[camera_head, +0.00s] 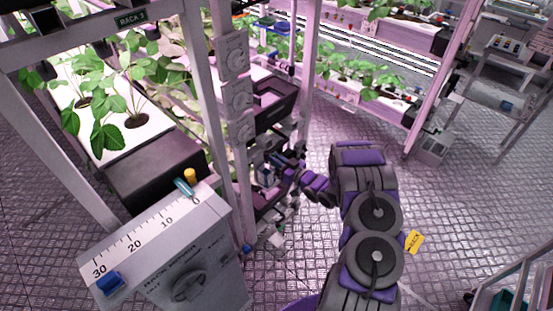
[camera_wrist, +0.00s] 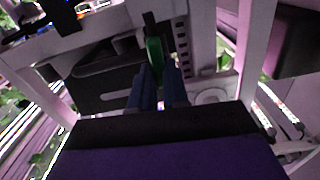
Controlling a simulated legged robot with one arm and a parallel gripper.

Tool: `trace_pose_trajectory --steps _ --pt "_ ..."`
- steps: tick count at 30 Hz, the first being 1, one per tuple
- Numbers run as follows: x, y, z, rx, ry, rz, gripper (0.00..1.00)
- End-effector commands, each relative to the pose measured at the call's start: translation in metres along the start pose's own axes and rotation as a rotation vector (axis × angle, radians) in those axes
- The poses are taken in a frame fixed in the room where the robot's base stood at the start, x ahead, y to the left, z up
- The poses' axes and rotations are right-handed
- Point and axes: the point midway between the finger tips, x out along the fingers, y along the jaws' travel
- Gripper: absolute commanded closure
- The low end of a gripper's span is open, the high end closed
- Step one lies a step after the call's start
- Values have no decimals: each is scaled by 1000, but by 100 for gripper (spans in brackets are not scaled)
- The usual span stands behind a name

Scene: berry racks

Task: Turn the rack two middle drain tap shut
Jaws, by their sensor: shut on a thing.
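In the wrist view, the two blue fingers of my gripper (camera_wrist: 159,78) are closed around a narrow green handle (camera_wrist: 154,52), which I take for the drain tap's lever. The handle stands lengthwise up the picture, against a pale slotted upright. Its lower end is hidden between the fingers, and I cannot tell whether the tap is open or shut. In the head view, my gripper (camera_head: 278,162) reaches in beside the rack's post at mid height. The tap itself is too small and hidden there to make out.
A rack label (camera_head: 130,19) hangs at the upper left. A grey control box (camera_head: 185,250) with a scale and knob stands in front. The pale rack post (camera_head: 243,160) is close to my gripper. Dark bins (camera_head: 160,172) sit nearby. The textured floor right of my arm is mostly clear.

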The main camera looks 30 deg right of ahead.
Motion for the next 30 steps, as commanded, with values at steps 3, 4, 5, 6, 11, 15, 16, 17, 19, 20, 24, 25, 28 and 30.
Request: trace_pose_trajectory --steps 3,4,5,6,11,15,16,17,19,20,24,25,28,30 --pt "0 2 -4 72 2 4 100" --pt "0 3 -5 95 2 4 100" --pt "0 4 -5 117 3 5 100" --pt "1 4 -6 149 4 4 100" --pt "0 6 -5 300 5 5 100" --pt "0 9 -5 431 7 5 100" --pt "0 9 -5 459 7 5 100" --pt "0 10 -5 487 7 4 100" --pt "1 10 -4 553 8 3 100" --pt "1 11 -3 581 8 4 100" --pt "0 13 -1 715 8 5 100" --pt "0 13 -1 743 8 5 100" --pt "0 14 0 838 8 5 100" --pt "1 15 1 904 8 4 100"
